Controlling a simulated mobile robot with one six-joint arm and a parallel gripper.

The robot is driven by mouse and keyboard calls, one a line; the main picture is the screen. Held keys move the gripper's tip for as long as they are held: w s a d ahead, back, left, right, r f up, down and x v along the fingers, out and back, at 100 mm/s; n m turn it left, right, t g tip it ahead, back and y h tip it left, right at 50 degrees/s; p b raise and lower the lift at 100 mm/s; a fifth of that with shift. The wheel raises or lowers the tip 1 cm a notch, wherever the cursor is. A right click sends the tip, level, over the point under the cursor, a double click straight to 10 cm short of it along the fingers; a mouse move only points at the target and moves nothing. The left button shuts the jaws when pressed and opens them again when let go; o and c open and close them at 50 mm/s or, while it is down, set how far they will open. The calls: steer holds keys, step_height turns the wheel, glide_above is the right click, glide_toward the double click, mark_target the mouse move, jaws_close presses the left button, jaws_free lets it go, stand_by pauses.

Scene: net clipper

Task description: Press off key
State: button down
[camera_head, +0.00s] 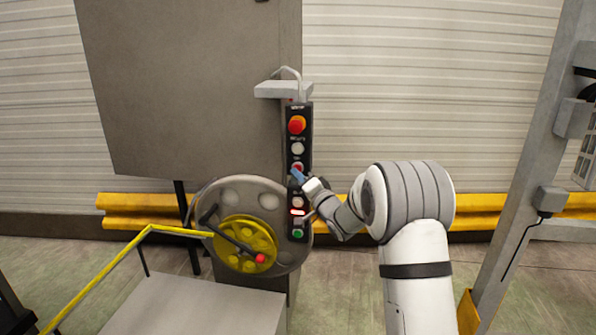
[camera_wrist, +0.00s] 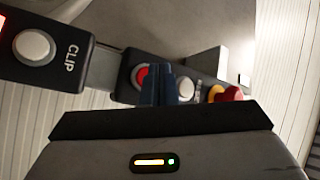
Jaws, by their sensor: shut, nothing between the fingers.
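A narrow black control panel (camera_head: 296,190) stands upright in the head view, with a column of buttons. A red button with a pale ring (camera_head: 298,166) is near its middle, and it also shows in the wrist view (camera_wrist: 141,75). Its label is not readable, so I cannot confirm it is the off key. My gripper (camera_head: 297,175) has its blue fingers together at the panel, just below this button. In the wrist view the fingertips (camera_wrist: 166,74) overlap the button's right edge. I cannot tell whether they touch it.
A red and yellow mushroom button (camera_head: 297,124) and a white button (camera_head: 297,148) sit above. Below are another white button (camera_head: 297,202), marked CLIP in the wrist view (camera_wrist: 34,45), and a green button (camera_head: 297,234). A grey wheel with yellow hub (camera_head: 245,245) stands close left.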

steer(key=shift+s, duration=0.15)
steer(key=s+b, duration=0.1)
steer(key=s, duration=0.1)
steer(key=s+a+b, duration=0.1)
steer(key=s, duration=0.1)
steer(key=shift+s, duration=0.35)
stand_by(0.4)
